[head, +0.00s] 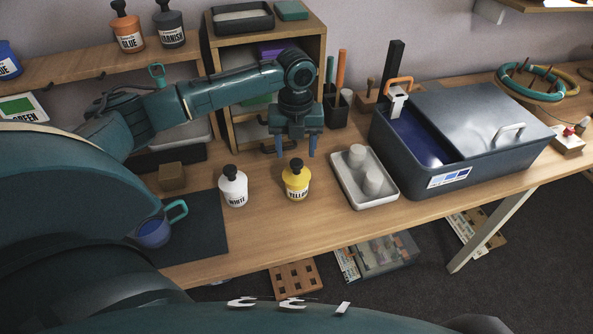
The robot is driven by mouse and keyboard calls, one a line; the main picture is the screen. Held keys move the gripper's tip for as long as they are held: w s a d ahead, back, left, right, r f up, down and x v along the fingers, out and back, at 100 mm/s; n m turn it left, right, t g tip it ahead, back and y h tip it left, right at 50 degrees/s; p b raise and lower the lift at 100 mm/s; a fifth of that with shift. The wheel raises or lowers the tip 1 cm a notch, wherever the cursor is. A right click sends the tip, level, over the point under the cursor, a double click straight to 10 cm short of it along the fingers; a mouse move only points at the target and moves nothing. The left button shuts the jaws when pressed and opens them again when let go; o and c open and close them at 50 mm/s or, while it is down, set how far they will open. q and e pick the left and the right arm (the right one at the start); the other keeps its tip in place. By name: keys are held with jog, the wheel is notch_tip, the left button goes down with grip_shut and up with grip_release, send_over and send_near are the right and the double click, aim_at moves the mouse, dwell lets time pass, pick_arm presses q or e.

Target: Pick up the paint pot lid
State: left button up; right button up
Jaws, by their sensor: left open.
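A yellow paint pot (296,184) stands upright on the wooden bench, with a small black lid (296,164) on top. A white paint pot (233,190) with its own black lid (229,171) stands to its left. My left gripper (297,152) points down with its two fingers apart and nothing between them. It appears above or just behind the yellow pot's lid; the exact gap is hard to judge. My right gripper is not in view.
A pale tray (348,190) with two white cylinders stands right of the yellow pot. A large grey bin (465,165) is farther right. A blue cup (153,232) sits on a dark mat (205,240) at left. A wooden shelf unit (322,60) stands behind.

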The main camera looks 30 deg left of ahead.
aim_at(297, 162)
pick_arm(q)
jog(key=shift+f, duration=0.65)
notch_tip(297, 162, down, 5)
jog(key=shift+d, duration=0.1)
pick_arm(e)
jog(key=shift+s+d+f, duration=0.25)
pick_arm(q)
jog(key=shift+c, duration=0.2)
jog(key=c, duration=1)
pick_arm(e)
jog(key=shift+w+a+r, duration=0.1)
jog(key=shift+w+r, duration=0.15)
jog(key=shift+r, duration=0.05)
